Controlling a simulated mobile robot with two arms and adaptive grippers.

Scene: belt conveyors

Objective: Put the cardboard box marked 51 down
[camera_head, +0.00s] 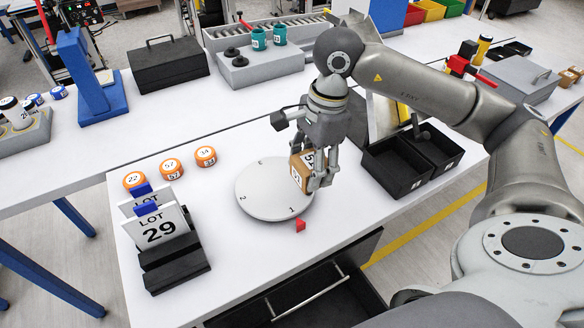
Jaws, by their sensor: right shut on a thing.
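The cardboard box marked 51 (300,172) is small and brown with white labels. My right gripper (317,178) is shut on it, fingers pointing down. The box is over the right part of a round grey turntable (262,195) with numbers on its rim. I cannot tell whether the box touches the disc or is slightly above it. A red pointer (300,225) sits at the turntable's front edge. My left gripper is not in view.
Orange round containers (171,168) and a black stand with LOT 29 cards (175,262) are left of the turntable. A black two-part bin (395,180) stands right. An open drawer (310,300) is below the front edge.

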